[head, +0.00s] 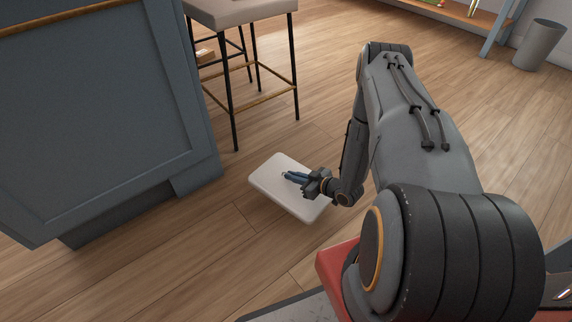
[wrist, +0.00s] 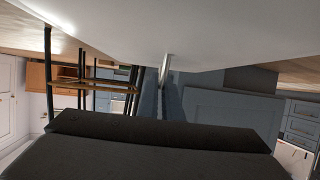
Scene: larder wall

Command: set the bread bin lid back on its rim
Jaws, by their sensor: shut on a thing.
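The lid is a pale, rounded rectangular slab (head: 266,183) in the middle of the head view, over the wooden floor. My gripper (head: 291,177) reaches over it from the right and is shut on its small handle, which is mostly hidden by the fingers. In the wrist view the lid's pale face (wrist: 230,25) fills the top, and a thin metallic handle (wrist: 167,62) meets it between my blue-grey fingers (wrist: 163,95). I cannot tell whether the lid touches the floor. The bread bin and its rim cannot be made out in either view.
A blue-grey cabinet (head: 100,120) stands close on the left. A stool with thin black legs (head: 233,105) and a padded seat (head: 240,10) stands behind the lid. A grey waste bin (head: 540,45) is far right. Bare floor (head: 320,110) lies between.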

